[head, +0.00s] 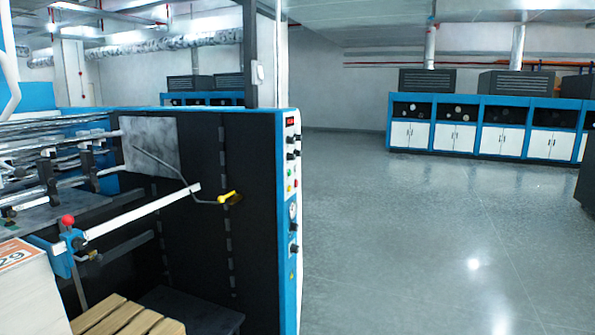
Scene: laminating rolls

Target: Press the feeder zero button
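A narrow control panel (287,265) runs down the edge of the blue and black machine, left of the middle in the head view. It carries a small red display (290,121) at the top, several black knobs, a few small coloured buttons (290,187) and a round gauge (293,210). The panel is seen at a steep angle, and its labels are too small to read. I cannot tell which button is the feeder zero button. My gripper is not in view.
The machine's black side (250,170) stands close at left, with a yellow-handled lever (227,197), a red knob (67,221) and a wooden pallet (130,318). Open grey floor (430,240) lies to the right. Blue cabinets (457,122) line the far wall.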

